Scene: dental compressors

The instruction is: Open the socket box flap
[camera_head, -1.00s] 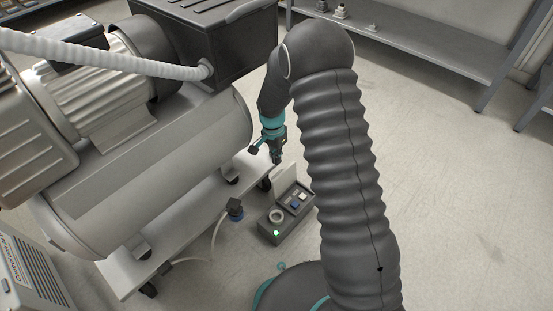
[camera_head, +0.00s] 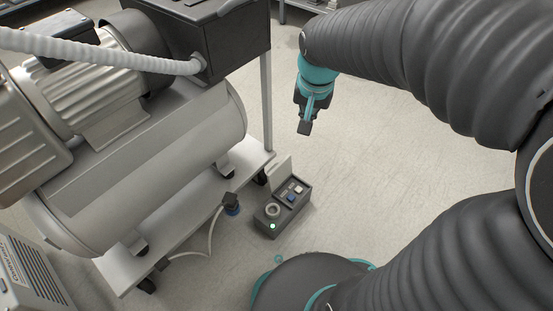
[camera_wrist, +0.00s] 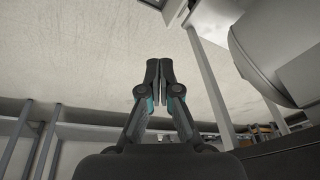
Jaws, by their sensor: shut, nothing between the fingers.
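The dark grey socket box (camera_head: 268,227) sits on the floor beside the compressor cart in the head view. A pale flap (camera_head: 279,174) stands raised along its back edge. The box top shows a round socket ring (camera_head: 272,210), a blue and a white button, and a lit green light on the front. My gripper (camera_head: 304,128) is in the air above and beyond the box, clear of the flap, pointing down. In the wrist view my gripper's fingers (camera_wrist: 159,68) are together with nothing between them. The box is not visible in the wrist view.
A silver compressor tank (camera_head: 150,165) on a white wheeled cart (camera_head: 185,215) stands to the left. A dark plug with a blue ring (camera_head: 232,204) and a pale cable is between cart and box.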

